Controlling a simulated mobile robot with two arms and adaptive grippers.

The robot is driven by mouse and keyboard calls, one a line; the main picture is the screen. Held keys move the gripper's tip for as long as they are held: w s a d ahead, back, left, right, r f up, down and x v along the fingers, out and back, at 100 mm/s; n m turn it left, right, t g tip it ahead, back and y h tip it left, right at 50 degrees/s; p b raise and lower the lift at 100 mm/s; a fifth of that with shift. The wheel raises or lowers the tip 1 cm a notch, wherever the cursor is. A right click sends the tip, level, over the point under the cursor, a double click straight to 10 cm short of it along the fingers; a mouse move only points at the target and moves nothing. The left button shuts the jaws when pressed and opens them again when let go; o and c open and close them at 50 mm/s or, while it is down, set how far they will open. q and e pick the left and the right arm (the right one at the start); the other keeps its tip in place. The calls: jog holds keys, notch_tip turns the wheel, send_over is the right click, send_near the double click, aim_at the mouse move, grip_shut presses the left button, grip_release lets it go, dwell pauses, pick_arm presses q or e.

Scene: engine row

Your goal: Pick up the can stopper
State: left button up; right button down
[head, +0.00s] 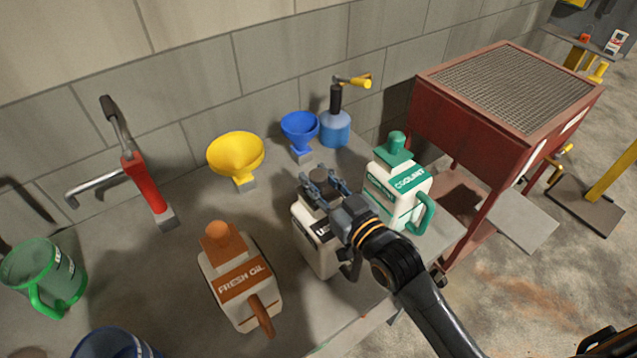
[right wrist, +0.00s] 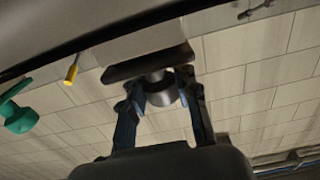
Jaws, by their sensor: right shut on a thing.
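The can stopper (head: 319,174) is a short dark grey cylinder at the top of a white can (head: 310,236) with a black label that is partly covered. My right gripper (head: 323,184) is over the can's top, its fingers shut on the stopper from two sides. In the right wrist view the stopper (right wrist: 159,91) sits between the two fingertips (right wrist: 162,87), against or very close to the can's dark top (right wrist: 148,66). I cannot tell whether the two are touching. My wrist hides part of the can.
The fresh oil can (head: 238,285) stands to the left, the coolant can (head: 397,190) close on the right. Behind are a yellow funnel (head: 236,156), a blue funnel (head: 299,132) and a blue bottle (head: 335,128). A green jug (head: 45,277) stands far left. A red parts washer (head: 455,115) is beyond the table.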

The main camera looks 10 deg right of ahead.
jog(key=shift+r, duration=0.5)
jog(key=s+d+r+p, duration=0.6)
jog(key=s+d+r, duration=0.2)
jog(key=s+r, duration=0.3)
jog(key=shift+s+d+r, duration=0.15)
jog(key=shift+d+r, duration=0.05)
jog(key=shift+r, duration=0.1)
